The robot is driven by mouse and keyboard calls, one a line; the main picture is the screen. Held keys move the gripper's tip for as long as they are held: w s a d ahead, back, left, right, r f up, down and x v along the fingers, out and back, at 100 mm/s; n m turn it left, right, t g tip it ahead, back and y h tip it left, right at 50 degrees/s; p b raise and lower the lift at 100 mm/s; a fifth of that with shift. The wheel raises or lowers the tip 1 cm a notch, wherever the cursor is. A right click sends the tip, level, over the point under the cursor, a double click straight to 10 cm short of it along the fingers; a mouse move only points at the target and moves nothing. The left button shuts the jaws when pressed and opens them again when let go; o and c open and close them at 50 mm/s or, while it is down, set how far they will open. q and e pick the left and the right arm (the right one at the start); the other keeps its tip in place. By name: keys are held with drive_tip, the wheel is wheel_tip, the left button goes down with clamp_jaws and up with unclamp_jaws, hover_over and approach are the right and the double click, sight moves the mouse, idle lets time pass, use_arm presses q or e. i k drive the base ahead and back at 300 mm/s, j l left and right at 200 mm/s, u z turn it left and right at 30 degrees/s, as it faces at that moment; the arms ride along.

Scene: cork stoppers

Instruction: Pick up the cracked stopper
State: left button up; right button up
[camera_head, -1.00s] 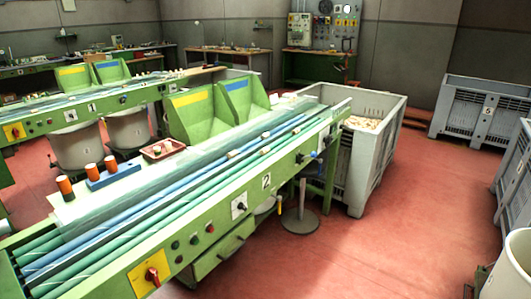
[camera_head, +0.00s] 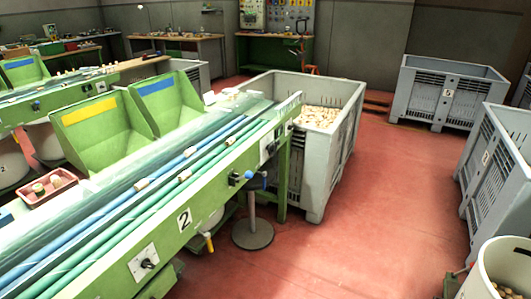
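Several pale cork stoppers lie along the rollers of the green sorting machine marked 2; one (camera_head: 185,175) is near the middle, another (camera_head: 141,184) is to its left, and one (camera_head: 230,141) is farther up. A red tray (camera_head: 46,190) at the left edge holds a few stoppers. At this size I cannot tell which stopper is cracked. Neither of my grippers is in view.
A grey crate (camera_head: 338,155) full of corks stands at the machine's far end. Grey crates (camera_head: 441,97) and (camera_head: 505,170) stand at the right, with a white bin (camera_head: 484,262) in front. Red floor (camera_head: 385,235) between them is clear.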

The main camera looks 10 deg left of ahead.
sight(185, 175)
drive_tip(key=i+l, duration=0.1)
drive_tip(key=i, duration=0.35)
drive_tip(key=i+l, duration=0.1)
drive_tip(key=i, duration=0.4)
drive_tip(key=i+l, duration=0.15)
drive_tip(key=i, duration=0.3)
drive_tip(key=i+l+u, duration=0.1)
drive_tip(key=i+u, duration=0.2)
drive_tip(key=u, duration=0.2)
drive_tip(key=i+l+u, duration=0.15)
drive_tip(key=u, duration=0.35)
drive_tip(key=i+l+u, duration=0.3)
drive_tip(key=u, duration=0.2)
drive_tip(key=i+l+u, duration=0.15)
drive_tip(key=l+u, duration=0.35)
drive_tip(key=j, duration=0.1)
